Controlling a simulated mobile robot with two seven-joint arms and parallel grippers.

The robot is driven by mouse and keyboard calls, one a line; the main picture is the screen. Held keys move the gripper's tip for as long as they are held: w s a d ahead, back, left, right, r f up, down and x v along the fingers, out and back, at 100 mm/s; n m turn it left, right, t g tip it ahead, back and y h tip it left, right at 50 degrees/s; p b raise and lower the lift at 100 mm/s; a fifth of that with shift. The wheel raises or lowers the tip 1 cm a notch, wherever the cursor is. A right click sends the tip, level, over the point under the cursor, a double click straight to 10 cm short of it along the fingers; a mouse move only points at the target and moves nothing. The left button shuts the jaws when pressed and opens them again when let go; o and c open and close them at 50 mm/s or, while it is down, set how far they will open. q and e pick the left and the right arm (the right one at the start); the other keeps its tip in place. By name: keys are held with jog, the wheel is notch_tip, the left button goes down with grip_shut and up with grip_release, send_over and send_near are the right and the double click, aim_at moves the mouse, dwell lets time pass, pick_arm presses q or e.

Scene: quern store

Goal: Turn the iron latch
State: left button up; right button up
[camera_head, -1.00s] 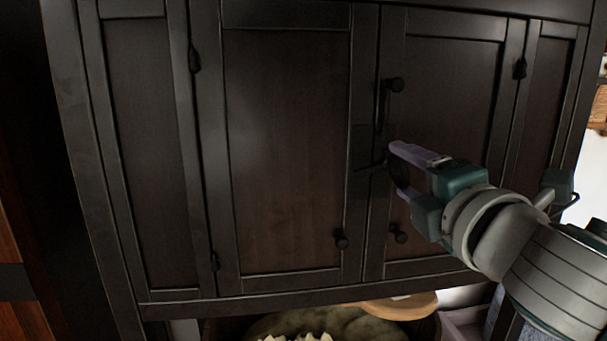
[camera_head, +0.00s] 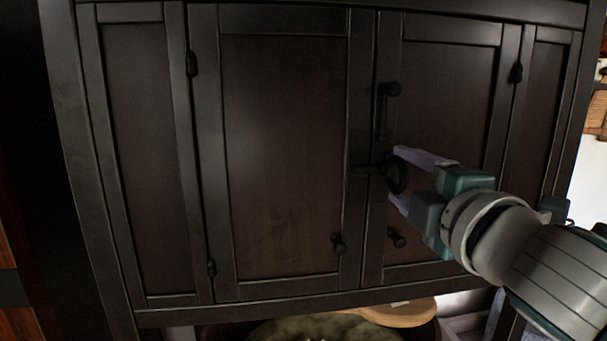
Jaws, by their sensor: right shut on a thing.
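The dark iron latch (camera_head: 394,178) sits at the middle seam of a dark wooden cabinet (camera_head: 285,150). Its ring-shaped part shows between the fingers of my right gripper (camera_head: 398,176), and a short bar reaches left across the seam, roughly level. The right gripper comes in from the right, one pale purple finger above the ring and one below, shut on the latch. Where the fingers touch the latch is hard to make out against the dark wood. My left gripper is not in view.
A dark upright fitting with a knob (camera_head: 390,89) stands above the latch. Below the cabinet is a round wooden board (camera_head: 402,314). The cabinet front left of the latch is clear.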

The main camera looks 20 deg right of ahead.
jog(key=o, duration=1.4)
jog(key=b+v, duration=0.3)
jog(key=v, duration=0.7)
jog(key=shift+d, duration=0.1)
